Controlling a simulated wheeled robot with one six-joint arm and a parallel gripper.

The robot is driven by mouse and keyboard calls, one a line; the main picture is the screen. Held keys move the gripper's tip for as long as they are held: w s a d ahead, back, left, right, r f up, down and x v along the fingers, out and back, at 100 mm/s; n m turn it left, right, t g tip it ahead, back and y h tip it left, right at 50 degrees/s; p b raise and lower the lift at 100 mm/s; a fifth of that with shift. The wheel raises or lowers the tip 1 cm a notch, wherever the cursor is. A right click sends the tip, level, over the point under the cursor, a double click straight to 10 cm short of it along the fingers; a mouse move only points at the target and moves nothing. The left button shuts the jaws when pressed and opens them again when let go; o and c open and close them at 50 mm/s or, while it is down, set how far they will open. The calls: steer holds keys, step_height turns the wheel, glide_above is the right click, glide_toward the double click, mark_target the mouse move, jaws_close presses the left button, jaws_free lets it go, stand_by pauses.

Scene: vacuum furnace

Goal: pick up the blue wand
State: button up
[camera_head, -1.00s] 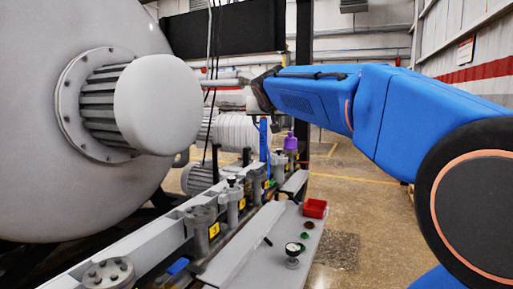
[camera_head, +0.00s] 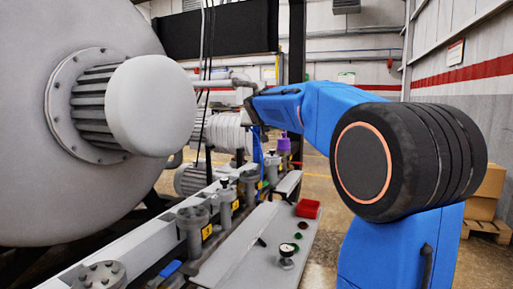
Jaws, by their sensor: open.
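A slim blue upright piece (camera_head: 257,148), which looks like the blue wand, stands at the far end of the valve rail in the head view. It is small here, and its lower part is partly hidden by the valves. My blue arm reaches in from the right, and its far end is just above and left of this piece. I cannot make out my gripper's jaws there, nor whether they touch the piece.
A grey shelf (camera_head: 232,250) runs beside the valve rail. It carries a red tray (camera_head: 308,208) and a gauge (camera_head: 287,255). A purple-topped item (camera_head: 283,144) stands beyond. The big grey furnace vessel (camera_head: 25,120) fills the left. Black cables hang near my arm's end. Cardboard boxes (camera_head: 487,188) stand right.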

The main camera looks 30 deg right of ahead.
mark_target(257, 128)
steer(key=x, duration=0.3)
steer(key=shift+w+d+f, duration=0.1)
steer(key=shift+w+d, duration=0.15)
steer(key=shift+w, duration=0.1)
jaws_close()
